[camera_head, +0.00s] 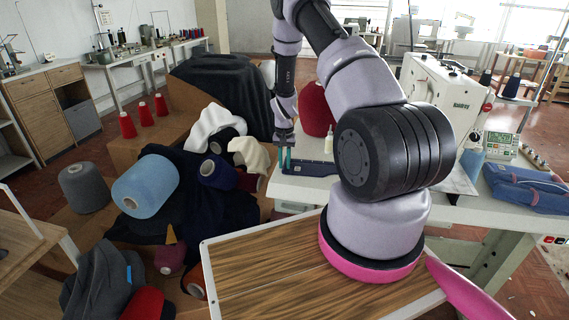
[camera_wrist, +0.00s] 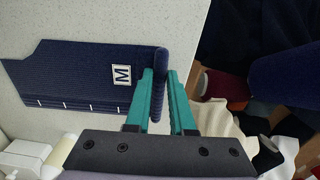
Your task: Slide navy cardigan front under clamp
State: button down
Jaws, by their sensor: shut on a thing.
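The navy cardigan front (camera_wrist: 75,75) is a flat ribbed panel with a white "M" label and a row of white marks along one edge. It lies on the pale table top. My gripper (camera_wrist: 160,98) has teal fingers, shut on the panel's thick rolled edge at its right end. In the head view the panel (camera_head: 314,168) lies at the table's left end, with my gripper (camera_head: 285,157) at its left edge. The white buttonhole machine (camera_head: 440,88) stands to the right, partly behind my arm. Its clamp is hidden there.
A small white bottle (camera_head: 329,143) and a dark red yarn cone (camera_head: 315,108) are near the panel. A blue folded garment (camera_head: 527,188) and a control box (camera_head: 500,146) are at the table's right. Yarn cones and cloth heap left of the table (camera_head: 480,212).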

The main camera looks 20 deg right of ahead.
jog(key=shift+r, duration=0.1)
jog(key=shift+r, duration=2.45)
